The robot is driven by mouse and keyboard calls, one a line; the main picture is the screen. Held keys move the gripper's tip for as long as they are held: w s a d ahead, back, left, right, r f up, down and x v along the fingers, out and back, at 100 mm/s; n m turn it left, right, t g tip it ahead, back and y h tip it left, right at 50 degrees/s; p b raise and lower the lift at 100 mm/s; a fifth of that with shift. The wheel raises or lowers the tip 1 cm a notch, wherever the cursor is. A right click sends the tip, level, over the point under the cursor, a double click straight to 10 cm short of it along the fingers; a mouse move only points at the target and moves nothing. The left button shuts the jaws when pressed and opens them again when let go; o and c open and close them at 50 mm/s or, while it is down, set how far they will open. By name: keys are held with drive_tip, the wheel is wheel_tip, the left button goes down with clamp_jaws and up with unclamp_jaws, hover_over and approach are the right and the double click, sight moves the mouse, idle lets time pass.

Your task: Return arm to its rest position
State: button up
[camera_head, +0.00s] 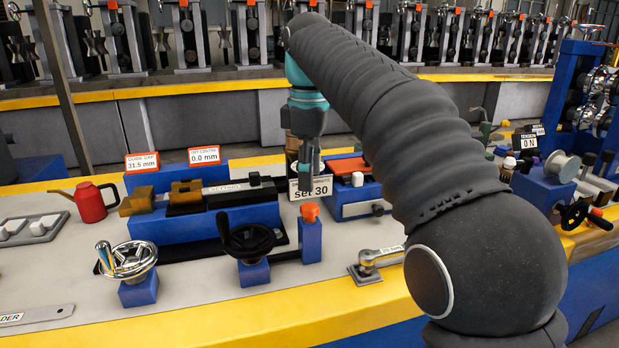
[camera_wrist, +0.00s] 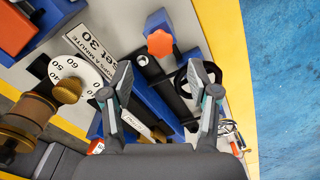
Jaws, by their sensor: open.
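My gripper (camera_head: 308,178) points down above the bench in the head view, at the end of my grey-sleeved arm, which reaches forward and left from the lower right. It hangs in front of the "set 30" plate (camera_head: 310,188) and partly covers it. In the wrist view my gripper (camera_wrist: 161,78) shows two fingers spread apart with nothing between them. The "set 30" plate (camera_wrist: 92,45) and a white dial with a brass knob (camera_wrist: 67,91) lie to the left of the fingers there.
Below are the blue guide unit (camera_head: 205,222), a black handwheel (camera_head: 246,238), a chrome handwheel (camera_head: 128,261) and an orange-topped blue post (camera_head: 311,238). A red oil can (camera_head: 91,203) stands left. The yellow front edge (camera_head: 240,325) is clear.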

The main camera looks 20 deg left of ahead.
drive_tip(key=shift+d, duration=0.1)
drive_tip(key=s+d+f+m+t, duration=0.1)
drive_tip(key=s+d+m, duration=0.35)
drive_tip(key=d, duration=0.55)
drive_tip(key=s+d+f+m+t, duration=0.25)
drive_tip(key=d+m, duration=0.25)
drive_tip(key=d, duration=0.4)
drive_tip(key=s+d+f+m+t, duration=0.2)
drive_tip(key=s+d+f+m, duration=0.7)
drive_tip(key=s+d+f, duration=0.3)
wheel_tip(320, 180, down, 2)
drive_tip(key=s, duration=0.2)
drive_tip(key=shift+s+f, duration=0.25)
drive_tip(key=shift+s, duration=0.1)
drive_tip(key=shift+d, duration=0.1)
